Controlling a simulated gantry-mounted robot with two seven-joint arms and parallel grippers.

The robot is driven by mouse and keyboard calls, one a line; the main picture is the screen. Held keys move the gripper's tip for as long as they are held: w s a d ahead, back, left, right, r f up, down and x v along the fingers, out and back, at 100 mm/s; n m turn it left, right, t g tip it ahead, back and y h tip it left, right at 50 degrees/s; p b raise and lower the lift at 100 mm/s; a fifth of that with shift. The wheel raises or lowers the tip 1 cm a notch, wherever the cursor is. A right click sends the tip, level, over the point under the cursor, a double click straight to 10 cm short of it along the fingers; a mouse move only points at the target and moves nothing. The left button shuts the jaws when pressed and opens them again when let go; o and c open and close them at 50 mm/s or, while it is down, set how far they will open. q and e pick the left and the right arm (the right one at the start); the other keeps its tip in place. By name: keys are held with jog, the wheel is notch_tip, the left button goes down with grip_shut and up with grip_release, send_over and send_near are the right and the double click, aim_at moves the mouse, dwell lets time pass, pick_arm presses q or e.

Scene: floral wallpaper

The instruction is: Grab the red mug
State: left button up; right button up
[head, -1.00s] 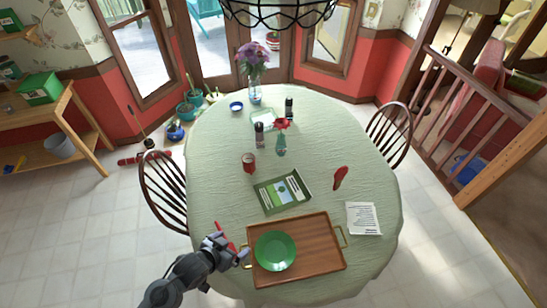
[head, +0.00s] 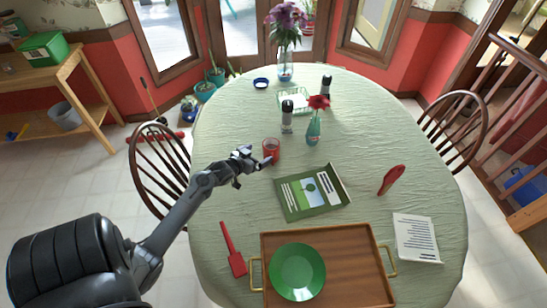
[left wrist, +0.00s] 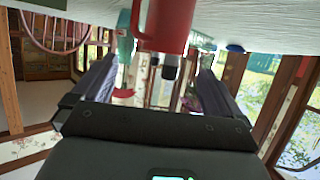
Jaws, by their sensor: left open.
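The red mug (head: 271,148) stands upright on the cloth-covered table, left of the middle in the head view. My left gripper (head: 256,161) is just left of it and slightly nearer to me, with the fingers pointing toward it. In the left wrist view, which is upside down, the mug (left wrist: 168,22) with its handle shows at the top, ahead of the open fingers (left wrist: 157,70). The fingers are on either side of its line and hold nothing. Whether a finger touches the mug cannot be told. My right gripper is not in view.
A dark-topped shaker (head: 287,117) and a teal vase with a red flower (head: 313,131) stand behind the mug. A wooden tray (head: 350,270) with a green plate (head: 297,271) and a red spatula (head: 232,252) are nearer.

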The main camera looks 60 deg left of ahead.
aim_at(276, 141)
pick_arm(q)
jog(key=x, duration=0.5)
jog(key=shift+a+r+b, duration=0.1)
jog(key=shift+r+b, duration=0.1)
jog(key=shift+b, duration=0.2)
jog(key=x, duration=0.2)
jog(key=b+x, duration=0.1)
jog(key=x, duration=0.1)
jog(key=shift+a+r, duration=0.15)
jog(key=shift+a, duration=0.25)
jog(key=shift+w+a, duration=0.1)
jog(key=shift+w, duration=0.45)
jog(key=c, duration=1.4)
jog(key=shift+c, duration=0.6)
